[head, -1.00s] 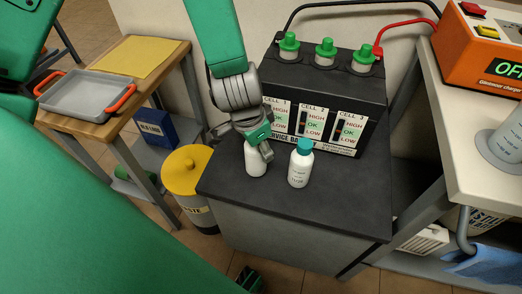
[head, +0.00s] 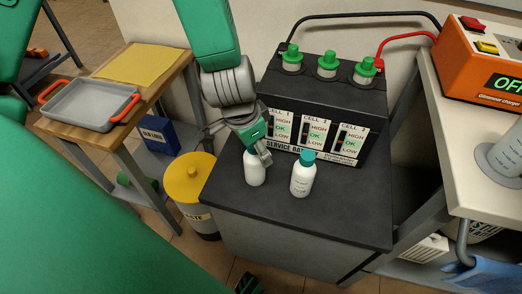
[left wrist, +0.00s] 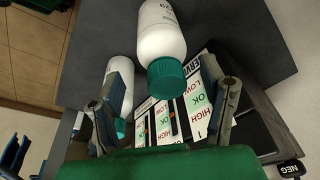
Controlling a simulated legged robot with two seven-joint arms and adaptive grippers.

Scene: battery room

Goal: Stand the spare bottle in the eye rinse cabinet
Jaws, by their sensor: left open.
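Two white bottles stand upright on the dark top of the battery stand. The left bottle (head: 254,169) has its top hidden by my left gripper (head: 258,153). The right bottle (head: 302,176) has a teal cap and printed text. In the left wrist view the gripper (left wrist: 167,95) is open, its two fingers apart. A teal-capped bottle (left wrist: 162,35) shows between and beyond the fingers; I cannot tell whether they are level with it. The other bottle (left wrist: 121,75) is partly behind the left finger. No eye rinse cabinet is recognisable. My right gripper is not seen.
The service battery (head: 325,95) with green caps and cables stands just behind the bottles. An orange charger (head: 478,68) sits on the right bench. A yellow-lidded bin (head: 190,178) stands left of the stand. A grey tray (head: 90,103) rests on the wooden table.

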